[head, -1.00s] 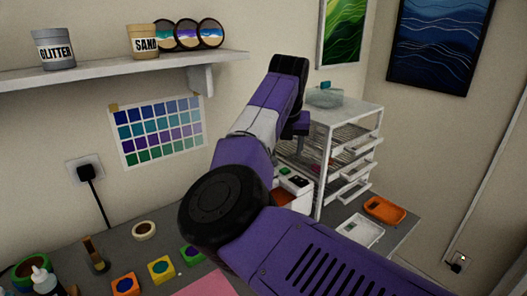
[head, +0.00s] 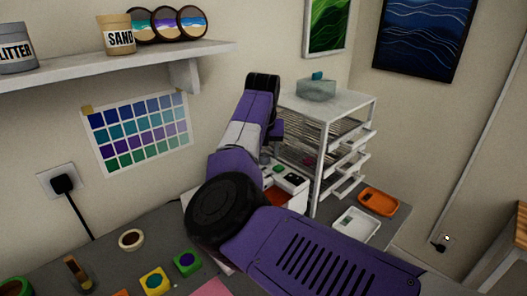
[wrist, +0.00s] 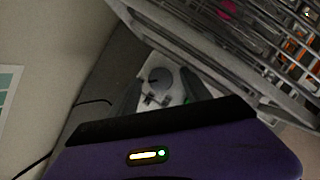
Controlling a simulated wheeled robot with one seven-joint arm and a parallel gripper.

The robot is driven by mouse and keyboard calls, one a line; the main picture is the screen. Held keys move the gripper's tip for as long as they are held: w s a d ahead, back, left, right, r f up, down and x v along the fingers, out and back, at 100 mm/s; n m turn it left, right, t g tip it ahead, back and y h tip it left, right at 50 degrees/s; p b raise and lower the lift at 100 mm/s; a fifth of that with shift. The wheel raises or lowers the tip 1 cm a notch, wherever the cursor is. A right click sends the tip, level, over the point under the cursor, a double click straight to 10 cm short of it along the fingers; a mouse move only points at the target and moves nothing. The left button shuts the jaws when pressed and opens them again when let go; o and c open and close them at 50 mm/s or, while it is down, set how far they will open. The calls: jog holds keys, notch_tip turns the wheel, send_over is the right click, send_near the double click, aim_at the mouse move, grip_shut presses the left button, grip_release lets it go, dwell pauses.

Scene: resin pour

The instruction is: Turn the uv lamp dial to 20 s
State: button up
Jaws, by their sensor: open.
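The uv lamp (head: 281,181) is a white box with a green button, a dark panel and a red-orange opening, at the foot of the drying rack. My arm hides part of it in the head view. In the wrist view, its white face (wrist: 172,97) carries a round grey dial (wrist: 159,77) with a dark mark. The dial's setting is too small to read. My gripper (wrist: 161,90) is open and empty, with one finger on each side of the dial in the picture. I cannot tell how far above it the fingertips are.
A white rack (head: 342,120) with wire shelves and pulled-out drawers stands close to the right of the lamp. An orange tray (head: 380,201) and a white tray (head: 357,226) lie at right. Small colour pots, including a yellow one (head: 155,281), stand at front left.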

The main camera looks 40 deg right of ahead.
jog(key=shift+d+f, duration=0.1)
jog(key=shift+f, duration=0.25)
grip_shut()
jog(key=n+y, duration=0.1)
jog(key=n, duration=0.1)
jog(key=n+t+b, duration=0.1)
jog(key=n, duration=0.2)
jog(key=shift+d+y, duration=0.15)
jog(key=shift+y, duration=0.25)
jog(key=shift+n+y+b, duration=0.6)
jog(key=shift+n+b, duration=0.1)
jog(key=shift+n, duration=1.2)
